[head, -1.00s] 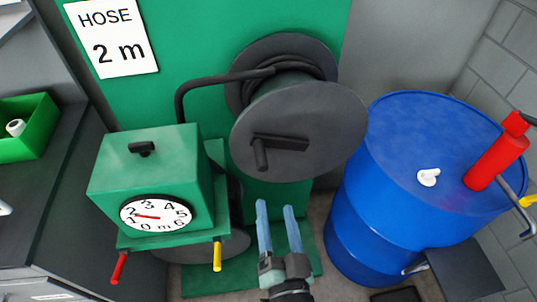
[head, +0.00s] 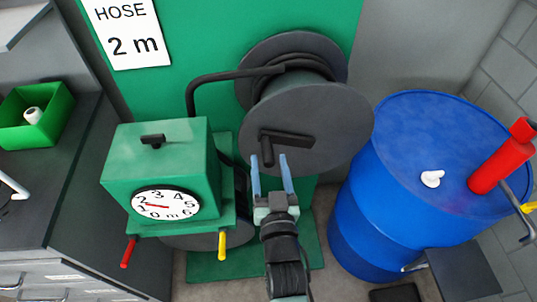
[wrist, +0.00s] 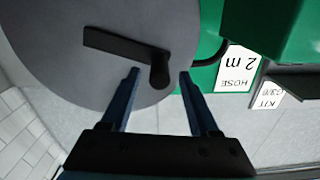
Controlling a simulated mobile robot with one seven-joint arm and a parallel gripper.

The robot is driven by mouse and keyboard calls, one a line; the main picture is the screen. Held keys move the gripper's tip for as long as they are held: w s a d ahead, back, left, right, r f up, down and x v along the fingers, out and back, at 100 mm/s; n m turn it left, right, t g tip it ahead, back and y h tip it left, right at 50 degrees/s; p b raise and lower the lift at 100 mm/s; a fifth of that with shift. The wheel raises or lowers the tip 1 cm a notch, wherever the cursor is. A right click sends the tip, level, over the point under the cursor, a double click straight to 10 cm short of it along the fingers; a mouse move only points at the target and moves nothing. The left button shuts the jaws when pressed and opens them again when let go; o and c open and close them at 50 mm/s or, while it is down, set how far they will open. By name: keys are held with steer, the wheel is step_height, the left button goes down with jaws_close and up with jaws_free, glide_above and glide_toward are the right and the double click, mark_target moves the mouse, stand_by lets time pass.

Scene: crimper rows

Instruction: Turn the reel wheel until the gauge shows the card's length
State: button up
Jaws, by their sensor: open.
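The reel wheel (head: 335,120) is a dark grey disc on the hose reel, with a black crank handle (head: 285,138). The card (head: 126,33) reads "HOSE 2 m"; it shows upside down in the wrist view (wrist: 236,72). The gauge (head: 166,203) on the green box has a white dial marked 0 to 6 m; its red needle points left, somewhere between 1 and 2. My gripper (head: 270,157) is open at the crank's knob. In the wrist view, the knob (wrist: 160,74) lies between the fingertips (wrist: 158,72); I cannot tell whether they touch it.
A blue drum (head: 410,190) with a red cylinder (head: 502,165) and a white piece (head: 432,178) stands to the right. A workbench with a green bin (head: 55,135) is at left. Red and yellow levers (head: 222,245) stick out below the gauge box.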

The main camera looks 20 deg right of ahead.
steer(key=shift+x, duration=1.15)
steer(key=shift+c, duration=0.4)
jaws_close()
stand_by(0.3)
